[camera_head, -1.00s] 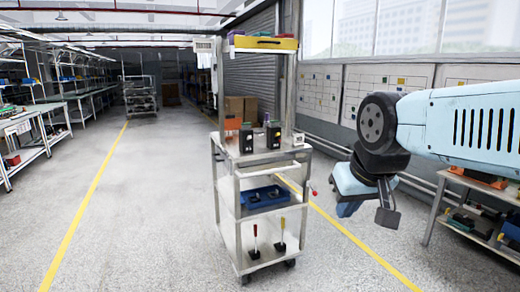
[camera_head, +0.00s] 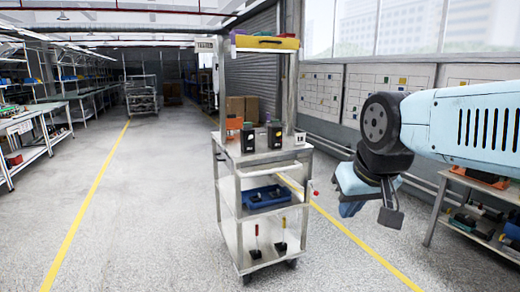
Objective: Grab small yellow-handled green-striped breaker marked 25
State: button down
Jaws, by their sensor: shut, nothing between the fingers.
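A metal trolley (camera_head: 228,222) stands in the middle of the view. On its top shelf are two small dark breakers, a left one (camera_head: 248,139) with a light mark and a right one (camera_head: 274,136) with a yellow part on top. The number 25 and any green stripe are too small to read. My gripper (camera_head: 391,217) hangs at the right, shut and empty, clear of the trolley and to the right of it.
A blue bin (camera_head: 264,196) sits on the trolley's middle shelf. A yellow tray (camera_head: 267,43) is up top. A workbench stands at right. The left floor is clear.

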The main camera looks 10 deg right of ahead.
aim_at(274, 142)
jog(key=u, duration=0.5)
jog(key=i, duration=0.8)
jog(key=u, duration=0.55)
jog(key=i, duration=1.05)
jog(key=z, duration=0.75)
jog(key=i, duration=0.4)
jog(key=z, duration=0.3)
jog(key=k, duration=0.7)
jog(key=z, duration=0.25)
